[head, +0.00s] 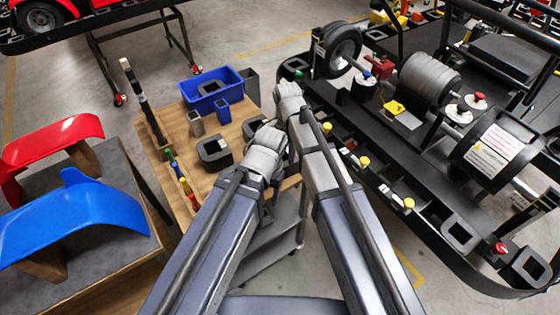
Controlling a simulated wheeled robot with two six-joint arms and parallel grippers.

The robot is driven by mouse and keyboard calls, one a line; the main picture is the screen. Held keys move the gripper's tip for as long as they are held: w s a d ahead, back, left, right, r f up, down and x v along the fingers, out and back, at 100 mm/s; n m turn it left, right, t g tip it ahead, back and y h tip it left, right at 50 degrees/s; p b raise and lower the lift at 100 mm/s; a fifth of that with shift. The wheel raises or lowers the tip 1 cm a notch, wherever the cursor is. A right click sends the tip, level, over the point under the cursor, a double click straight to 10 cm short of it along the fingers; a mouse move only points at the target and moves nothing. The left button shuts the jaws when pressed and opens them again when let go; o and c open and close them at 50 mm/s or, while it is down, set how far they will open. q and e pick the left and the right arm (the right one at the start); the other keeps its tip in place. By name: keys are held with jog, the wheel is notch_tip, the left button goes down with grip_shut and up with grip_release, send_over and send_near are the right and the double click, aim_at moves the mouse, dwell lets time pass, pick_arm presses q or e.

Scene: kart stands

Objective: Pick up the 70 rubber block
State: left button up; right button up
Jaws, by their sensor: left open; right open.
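Several dark square blocks with a hole in the middle look like rubber blocks. No number is legible, so I cannot tell which is the 70. One rubber block (214,152) lies on the wooden cart top (182,141). A second dark block (254,124) lies there just beyond my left gripper, partly covered by it. Another dark block (212,87) sits in the blue bin (237,82). My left gripper (261,136) is open above the cart's right side. My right gripper (288,90) is open, farther forward, between the cart and the black kart stand. Neither visibly holds anything; their fingertips are hard to make out.
A small blue cup (222,110), a grey cup (196,123) and colour-capped tools (183,184) share the cart. The kart stand (330,118) with wheels and more blocks fills the right. Red (55,140) and blue (75,222) body panels stand left. Bare floor shows behind the cart.

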aim_at(286, 164)
jog(key=shift+f+b, duration=1.05)
jog(key=shift+f, duration=0.2)
jog(key=shift+f, duration=0.1)
notch_tip(286, 164, down, 5)
jog(key=b, duration=0.5)
jog(key=shift+d+f, duration=0.1)
jog(key=shift+d, duration=0.05)
grip_shut()
